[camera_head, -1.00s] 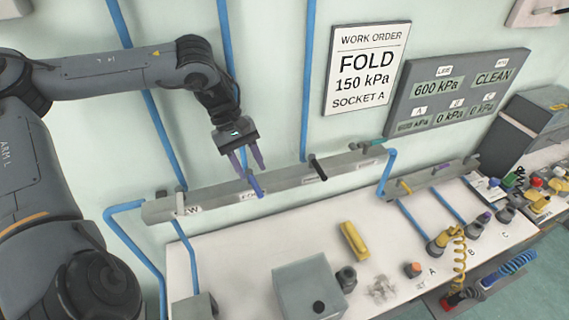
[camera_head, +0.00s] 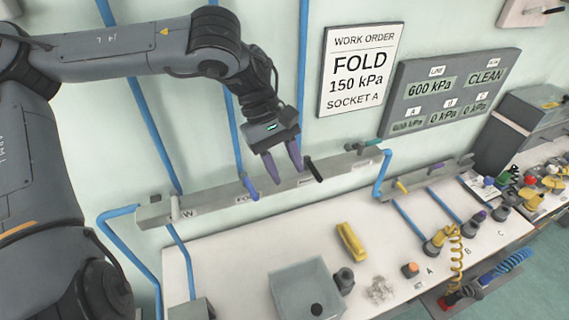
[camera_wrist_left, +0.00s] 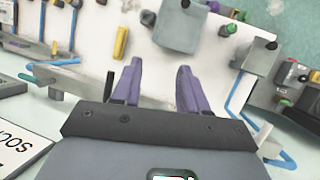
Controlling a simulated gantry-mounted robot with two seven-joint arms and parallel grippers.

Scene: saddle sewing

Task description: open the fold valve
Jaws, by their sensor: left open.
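The valve bar (camera_head: 335,168) runs along the wall and carries several levers. The blue lever (camera_head: 250,188) has a partly legible label beginning "FO" beside it and slants down to the right. The black lever (camera_head: 314,170) is to its right. My left gripper (camera_head: 285,173) is open and empty, its purple fingers pointing down between the blue and black levers, closer to the black one. I cannot tell whether a finger touches the bar. In the left wrist view the open fingers (camera_wrist_left: 159,68) have nothing between them. My right gripper is not in view.
The work order (camera_head: 360,68) reads FOLD, 150 kPa, SOCKET A. The gauge panel (camera_head: 440,90) hangs beside it. A grey box (camera_head: 305,285) and yellow block (camera_head: 351,241) sit on the bench below.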

